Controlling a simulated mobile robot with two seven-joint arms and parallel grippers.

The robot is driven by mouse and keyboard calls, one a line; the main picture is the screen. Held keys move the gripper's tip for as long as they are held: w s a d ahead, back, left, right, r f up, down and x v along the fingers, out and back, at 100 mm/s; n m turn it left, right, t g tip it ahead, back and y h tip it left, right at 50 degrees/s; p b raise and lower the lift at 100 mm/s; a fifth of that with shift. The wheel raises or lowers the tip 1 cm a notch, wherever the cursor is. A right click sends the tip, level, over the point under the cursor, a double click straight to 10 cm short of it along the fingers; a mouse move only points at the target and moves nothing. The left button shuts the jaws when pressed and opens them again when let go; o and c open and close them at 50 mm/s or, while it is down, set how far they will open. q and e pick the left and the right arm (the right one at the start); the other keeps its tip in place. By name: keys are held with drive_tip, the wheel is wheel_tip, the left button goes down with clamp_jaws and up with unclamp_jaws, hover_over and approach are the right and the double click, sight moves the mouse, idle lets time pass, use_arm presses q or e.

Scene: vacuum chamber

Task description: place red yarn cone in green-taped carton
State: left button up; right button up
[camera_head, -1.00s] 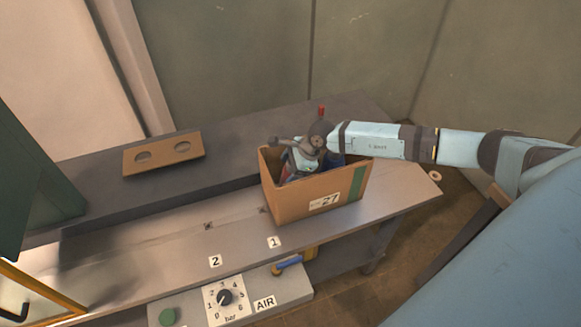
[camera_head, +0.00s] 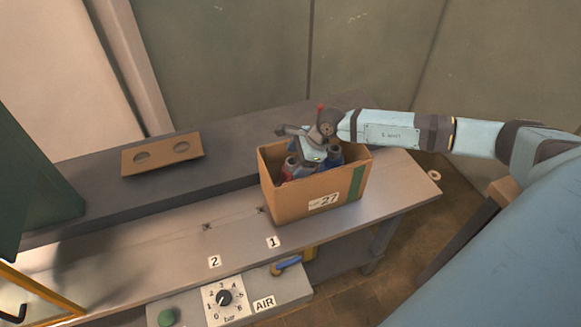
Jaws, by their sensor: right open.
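My right gripper (camera_head: 308,162) is open, pointing down at the carton's mouth. Inside the carton, a red yarn cone (camera_head: 288,171) shows at the left, beside and partly behind the gripper. A blue cone (camera_head: 336,155) shows at the right. The gripper and the carton walls hide much of the contents; I cannot tell whether the fingers touch a cone. My left gripper is not in view.
A brown board with two holes (camera_head: 162,154) lies on the raised dark shelf at the left. The bench (camera_head: 150,255) is clear left of the carton. An AIR panel with a dial (camera_head: 224,298) sits at the front edge. A dark green panel (camera_head: 30,190) stands far left.

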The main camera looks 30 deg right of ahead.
drive_tip(key=v, duration=0.7)
drive_tip(key=s+a+f+m+t+y, duration=0.1)
drive_tip(key=s+a+m+t+y, duration=0.15)
drive_tip(key=a+m+y, duration=0.5)
drive_tip(key=s+a+m+t+y, duration=0.3)
drive_tip(key=a+m, duration=0.5)
drive_tip(key=a, duration=0.7)
drive_tip(key=s+d+f+m+h, duration=0.1)
drive_tip(key=s+f+m+h, duration=0.5)
drive_tip(key=m, duration=0.9)
drive_tip(key=s+d+f+m+t+h, duration=0.1)
drive_tip(key=s+f+m+h, duration=0.4)
drive_tip(key=s+f+m, duration=0.5)
drive_tip(key=s+m, duration=0.1)
drive_tip(key=m, duration=0.5)
drive_tip(key=shift+f+h+b, duration=0.25)
drive_tip(key=shift+h+b, duration=0.05)
drive_tip(key=shift+h, duration=0.05)
drive_tip(key=shift+m+t, duration=0.25)
